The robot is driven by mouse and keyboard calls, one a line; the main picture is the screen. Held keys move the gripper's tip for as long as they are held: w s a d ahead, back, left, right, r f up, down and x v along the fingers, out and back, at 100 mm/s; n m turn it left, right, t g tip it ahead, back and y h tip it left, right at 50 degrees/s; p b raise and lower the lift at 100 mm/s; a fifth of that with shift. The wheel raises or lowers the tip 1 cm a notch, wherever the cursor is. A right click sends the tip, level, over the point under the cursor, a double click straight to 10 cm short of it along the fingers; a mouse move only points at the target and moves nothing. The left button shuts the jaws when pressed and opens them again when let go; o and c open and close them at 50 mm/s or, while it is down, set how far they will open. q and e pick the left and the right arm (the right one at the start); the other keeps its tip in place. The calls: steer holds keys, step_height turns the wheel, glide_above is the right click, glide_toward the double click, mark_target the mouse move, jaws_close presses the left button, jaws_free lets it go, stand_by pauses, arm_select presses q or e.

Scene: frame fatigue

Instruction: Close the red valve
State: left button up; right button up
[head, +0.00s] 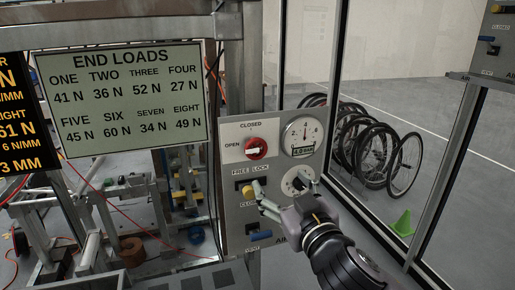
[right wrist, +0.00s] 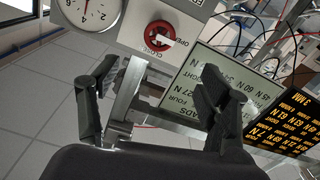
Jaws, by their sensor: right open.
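The red valve (head: 257,149) is a round red knob with a pale handle, on a light panel (head: 237,127) marked CLOSED above and OPEN at the left. The handle lies toward the OPEN side. The valve also shows at the top of the right wrist view (right wrist: 153,31), beyond and between the fingers. My right gripper (head: 281,189) is open and empty, in front of the panel, below and right of the valve and apart from it. Its two spread fingers also show in the right wrist view (right wrist: 158,78). My left gripper is out of view.
A round gauge (head: 302,137) sits right of the valve, with a grey dial (head: 296,181) below it. A yellow knob (head: 248,191) and a blue lever (head: 259,236) are on the lower panel. An END LOADS sign (head: 120,99) hangs left. Wheels (head: 373,150) stand behind glass.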

mark_target(257, 152)
steer(key=p+x, duration=0.5)
steer(key=x, duration=1)
steer(key=shift+r, duration=0.1)
steer(key=shift+w+a+p, duration=0.2)
steer(key=shift+w+p, duration=0.2)
steer(key=shift+w, duration=0.25)
steer(key=shift+c, duration=0.6)
steer(key=c, duration=1.1)
steer(key=shift+o, duration=0.2)
steer(key=shift+f, duration=0.2)
